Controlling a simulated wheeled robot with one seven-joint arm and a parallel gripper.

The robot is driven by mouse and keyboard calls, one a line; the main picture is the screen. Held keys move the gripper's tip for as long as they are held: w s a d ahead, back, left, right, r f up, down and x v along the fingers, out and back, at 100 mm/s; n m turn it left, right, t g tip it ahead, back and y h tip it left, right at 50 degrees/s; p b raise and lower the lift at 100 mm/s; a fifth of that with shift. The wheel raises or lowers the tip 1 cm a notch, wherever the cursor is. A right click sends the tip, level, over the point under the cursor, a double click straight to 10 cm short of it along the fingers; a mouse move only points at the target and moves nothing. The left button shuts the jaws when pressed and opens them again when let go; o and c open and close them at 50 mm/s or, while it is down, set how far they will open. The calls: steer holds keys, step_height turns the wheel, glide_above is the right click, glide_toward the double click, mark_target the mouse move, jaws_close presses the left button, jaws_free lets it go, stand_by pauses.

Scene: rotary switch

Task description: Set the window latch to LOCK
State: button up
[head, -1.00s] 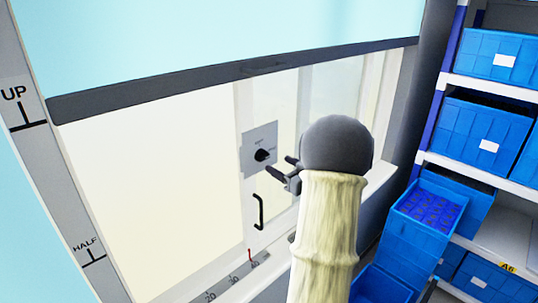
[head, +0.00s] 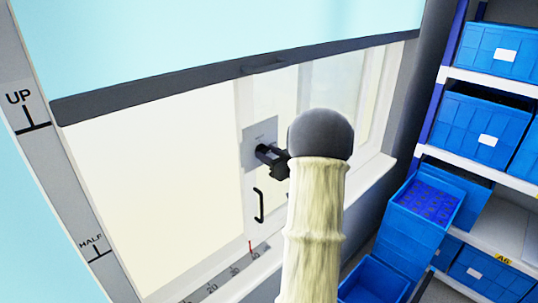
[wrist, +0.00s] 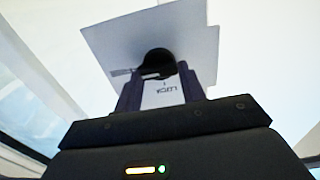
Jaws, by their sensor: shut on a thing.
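The window latch is a black knob (wrist: 157,62) on a grey square plate (head: 258,134) fixed to the window frame. In the wrist view the plate (wrist: 120,45) fills the upper middle, and an upside-down label that seems to read LOCK (wrist: 168,90) shows between my fingers. My gripper (head: 268,156) is at the plate, shut on the knob; in the wrist view its fingers (wrist: 158,75) stand on both sides of the knob. The fingers hide much of the knob in the head view, and I cannot tell which mark it points to.
A black handle (head: 259,205) is on the frame below the plate. A dark-edged blind (head: 200,82) hangs above. A numbered scale (head: 225,280) runs along the sill. A shelf with blue bins (head: 485,135) stands at the right.

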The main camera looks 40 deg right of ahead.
steer(key=shift+f+n+b, duration=0.15)
steer(key=shift+n+b, duration=0.35)
steer(key=shift+b, duration=0.45)
steer(key=n+b, duration=1.7)
steer(key=b, duration=0.7)
steer(key=shift+a+f, duration=0.1)
steer(key=shift+a, duration=0.05)
steer(key=o, duration=1)
steer(key=shift+s, duration=0.15)
